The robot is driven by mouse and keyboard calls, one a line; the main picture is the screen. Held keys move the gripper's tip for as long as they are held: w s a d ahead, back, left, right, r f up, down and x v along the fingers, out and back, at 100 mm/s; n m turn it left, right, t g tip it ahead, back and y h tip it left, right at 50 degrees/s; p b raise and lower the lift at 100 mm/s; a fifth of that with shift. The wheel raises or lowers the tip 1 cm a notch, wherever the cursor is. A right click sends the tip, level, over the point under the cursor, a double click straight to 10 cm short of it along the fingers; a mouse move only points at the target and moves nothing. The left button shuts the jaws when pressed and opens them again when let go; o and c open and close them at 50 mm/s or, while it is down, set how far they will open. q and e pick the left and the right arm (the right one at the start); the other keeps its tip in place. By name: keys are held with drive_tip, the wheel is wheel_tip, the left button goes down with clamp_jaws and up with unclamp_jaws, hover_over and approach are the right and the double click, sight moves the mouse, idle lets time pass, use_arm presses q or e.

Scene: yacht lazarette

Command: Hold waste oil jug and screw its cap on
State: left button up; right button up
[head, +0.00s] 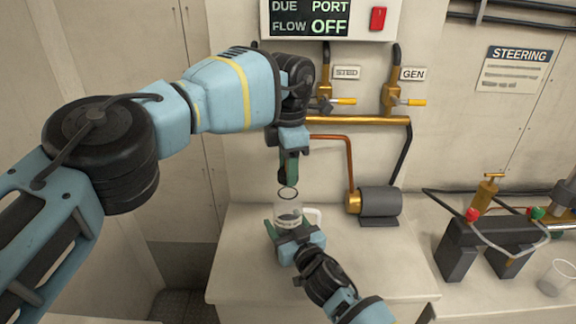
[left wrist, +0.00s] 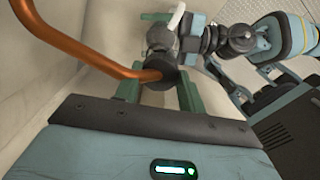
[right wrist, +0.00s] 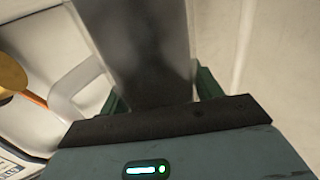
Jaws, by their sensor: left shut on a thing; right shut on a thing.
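The waste oil jug (head: 289,211) is a translucent container with a pale side handle (head: 313,216) and dark contents. It stands upright over the white counter. My right gripper (head: 290,233) is shut on its lower body; the jug fills the right wrist view (right wrist: 145,50) between the green fingers. My left gripper (head: 289,170) points straight down just above the jug's dark-rimmed mouth. In the left wrist view the black round cap (left wrist: 157,73) sits between its fingers, with the jug behind it.
A copper pipe (head: 345,150) and a grey motor-like cylinder (head: 380,205) stand close behind and right of the jug. Brass valves and a control panel (head: 325,20) are on the wall above. A dark stand (head: 460,250) and a clear cup (head: 555,277) are at the right.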

use_arm(q)
drive_tip(key=shift+f, duration=0.9)
use_arm(e)
drive_tip(key=shift+f, duration=0.1)
use_arm(q)
drive_tip(key=shift+f, duration=0.55)
use_arm(e)
clamp_jaws()
use_arm(q)
drive_tip(key=m, duration=0.5)
drive_tip(key=shift+m, duration=0.4)
drive_tip(key=m, duration=0.4)
drive_tip(key=shift+m, duration=0.4)
drive_tip(key=m, duration=0.4)
drive_tip(key=shift+m, duration=0.3)
drive_tip(key=m, duration=0.7)
drive_tip(key=shift+f+m, duration=0.1)
drive_tip(key=shift+m, duration=0.3)
drive_tip(key=m, duration=0.3)
